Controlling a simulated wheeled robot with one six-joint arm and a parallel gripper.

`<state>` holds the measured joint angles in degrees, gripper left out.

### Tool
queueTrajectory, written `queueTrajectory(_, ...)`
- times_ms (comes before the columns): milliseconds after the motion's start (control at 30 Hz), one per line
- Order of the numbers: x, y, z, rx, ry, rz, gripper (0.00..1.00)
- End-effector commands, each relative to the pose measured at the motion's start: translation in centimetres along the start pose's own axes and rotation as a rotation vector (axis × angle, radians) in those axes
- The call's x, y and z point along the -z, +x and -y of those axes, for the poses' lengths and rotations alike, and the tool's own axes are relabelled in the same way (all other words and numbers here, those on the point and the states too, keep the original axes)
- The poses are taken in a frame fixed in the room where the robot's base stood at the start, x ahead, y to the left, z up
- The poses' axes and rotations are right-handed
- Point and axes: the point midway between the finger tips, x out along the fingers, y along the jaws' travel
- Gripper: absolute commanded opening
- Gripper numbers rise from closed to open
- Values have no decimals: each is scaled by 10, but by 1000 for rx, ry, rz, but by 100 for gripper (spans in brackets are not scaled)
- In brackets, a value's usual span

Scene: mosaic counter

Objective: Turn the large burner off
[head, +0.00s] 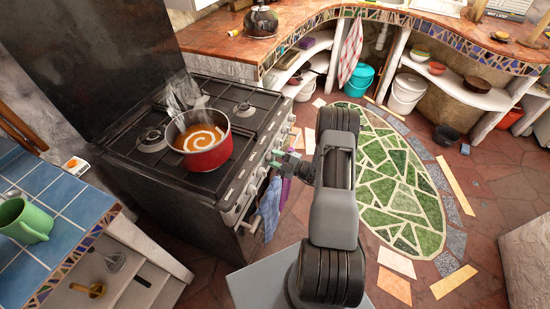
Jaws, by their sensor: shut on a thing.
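The black stove (150,180) stands left of centre, with a row of knobs (252,189) along its front panel. A red pot (208,158) with orange, cream-swirled contents sits on one burner, and pale wisps show above it. Other burners (243,110) are bare. I cannot tell which burner is the large one, and no flame shows under the pot. My gripper (279,158) is at the front panel, shut on a stove knob. The held knob is mostly hidden by the fingers, so its turn angle cannot be read.
A blue towel (269,207) hangs on the stove front below my gripper. A blue tiled counter (65,205) with a green mug (25,220) is at left. A kettle (261,21) stands on the back counter. The floor with the green mosaic (400,190) is clear.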

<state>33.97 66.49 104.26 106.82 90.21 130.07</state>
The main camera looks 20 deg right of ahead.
Motion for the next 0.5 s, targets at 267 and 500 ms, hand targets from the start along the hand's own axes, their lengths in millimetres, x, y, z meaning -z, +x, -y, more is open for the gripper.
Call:
queueTrajectory(267, 1, 0, 3, 6, 60, 4, 16)
queueTrajectory(500, 0, 0, 3, 6, 68, 5, 16)
